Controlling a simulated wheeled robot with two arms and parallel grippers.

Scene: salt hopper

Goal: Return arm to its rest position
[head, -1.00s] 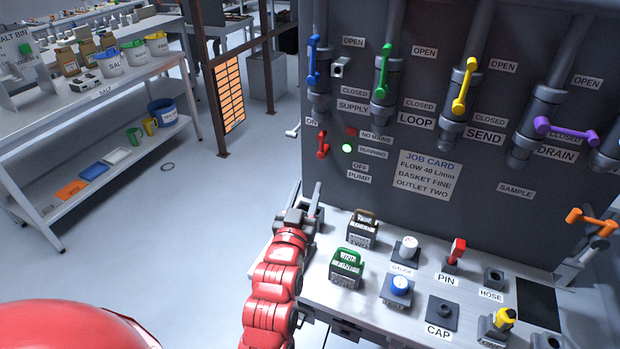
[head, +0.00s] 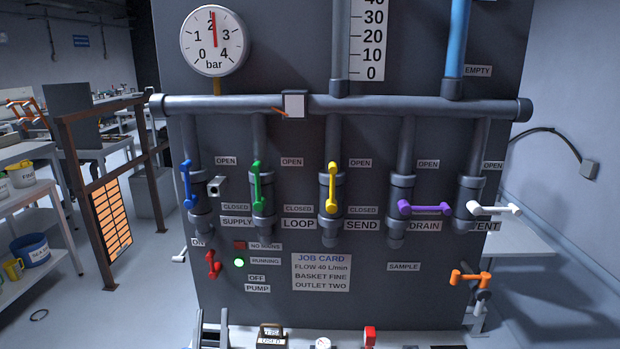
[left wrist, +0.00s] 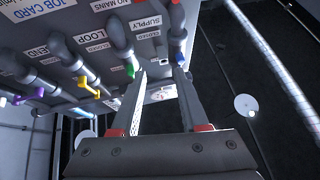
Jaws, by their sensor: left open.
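My left gripper (head: 211,322) shows at the bottom edge of the head view, in front of the dark panel. Only its grey fingers are seen there; the rest of the arm is below the picture. In the left wrist view the two fingers (left wrist: 160,72) stand apart with nothing between them. Beyond them are the panel's green handle (left wrist: 130,70) and blue handle (left wrist: 181,58), with no visible grip on either. My right gripper is in neither view.
The panel (head: 225,295) carries upright blue, green and yellow handles and sideways purple (head: 424,208) and white (head: 495,208) ones. A pressure gauge (head: 213,40) is at upper left. Bench items (head: 270,336) are cut off below. Open floor (head: 130,310) lies left.

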